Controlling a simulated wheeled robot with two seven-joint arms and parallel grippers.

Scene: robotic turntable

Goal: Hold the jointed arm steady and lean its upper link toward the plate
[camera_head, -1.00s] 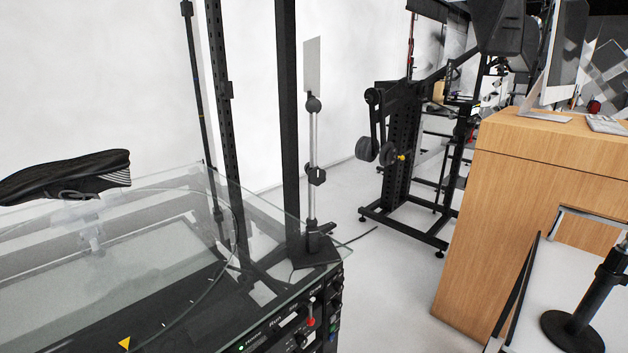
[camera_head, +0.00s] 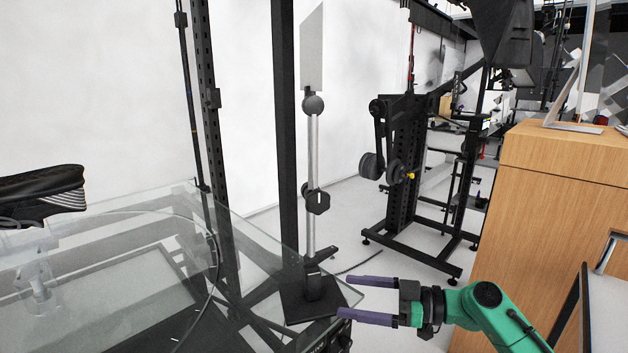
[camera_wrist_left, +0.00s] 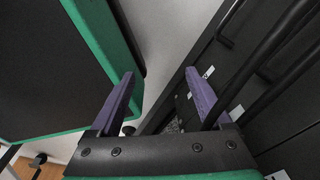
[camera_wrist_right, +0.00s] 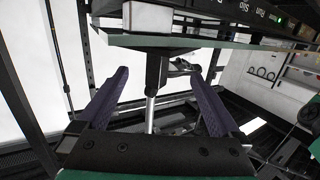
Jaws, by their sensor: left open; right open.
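The jointed arm (camera_head: 313,185) stands upright on a dark square base (camera_head: 318,298) at the turntable's near right corner in the head view. It has a lower link, a black knob joint (camera_head: 316,200), an upper link (camera_head: 313,145) and a pale flat panel at its top. The clear round plate (camera_head: 120,245) lies to its left, with a black shoe (camera_head: 45,195) above it. My right gripper (camera_head: 345,299) is open and empty, its purple fingers pointing left, close beside the base. My left gripper (camera_wrist_left: 160,95) is open and empty in its wrist view, and outside the head view.
A wooden cabinet (camera_head: 560,200) stands at the right, with a white-topped surface (camera_head: 610,310) in front of it. A black post (camera_head: 285,120) rises behind the jointed arm.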

